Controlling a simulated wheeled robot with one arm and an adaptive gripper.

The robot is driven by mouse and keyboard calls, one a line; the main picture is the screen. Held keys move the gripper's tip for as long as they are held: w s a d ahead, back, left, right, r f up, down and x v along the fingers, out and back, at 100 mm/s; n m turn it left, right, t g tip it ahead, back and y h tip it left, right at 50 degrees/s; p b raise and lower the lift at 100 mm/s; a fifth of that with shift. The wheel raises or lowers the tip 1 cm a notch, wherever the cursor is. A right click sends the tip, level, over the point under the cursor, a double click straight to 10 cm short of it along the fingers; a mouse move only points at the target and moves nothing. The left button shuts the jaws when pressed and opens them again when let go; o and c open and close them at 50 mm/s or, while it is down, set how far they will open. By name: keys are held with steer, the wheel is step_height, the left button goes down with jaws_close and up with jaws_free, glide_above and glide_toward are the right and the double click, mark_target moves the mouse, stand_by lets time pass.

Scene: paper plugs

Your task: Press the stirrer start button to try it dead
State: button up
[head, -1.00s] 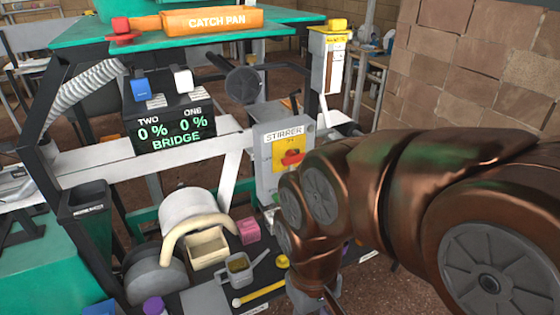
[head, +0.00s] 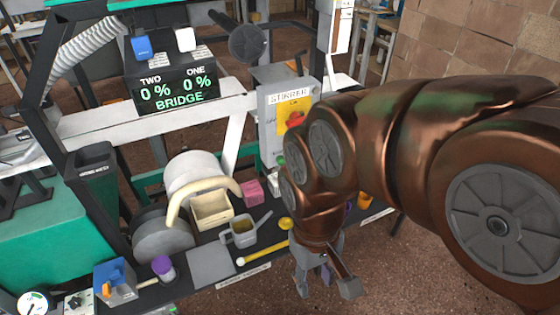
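The grey stirrer box (head: 270,135) stands right of centre, labelled STIRRER. Its yellow panel (head: 291,107) carries a red rotary handle (head: 294,120). A small green spot (head: 281,160) shows low on the box, at the edge of my arm; I cannot tell if it is the start button. My arm hides the box's lower right part. My gripper (head: 326,288) hangs below and to the right of the box, pointing down past the bench's front edge. Its fingers are spread, and I see nothing held. Something purple shows between them, too small to make out.
A dark bench shelf holds a cream tray (head: 212,222), a pink block (head: 252,193), a grey cup (head: 240,234) and a yellow-ended stick (head: 262,255). A BRIDGE display (head: 176,93) reads 0 % twice. Bare floor lies at the lower right.

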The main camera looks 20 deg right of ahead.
jaws_close()
stand_by(1.4)
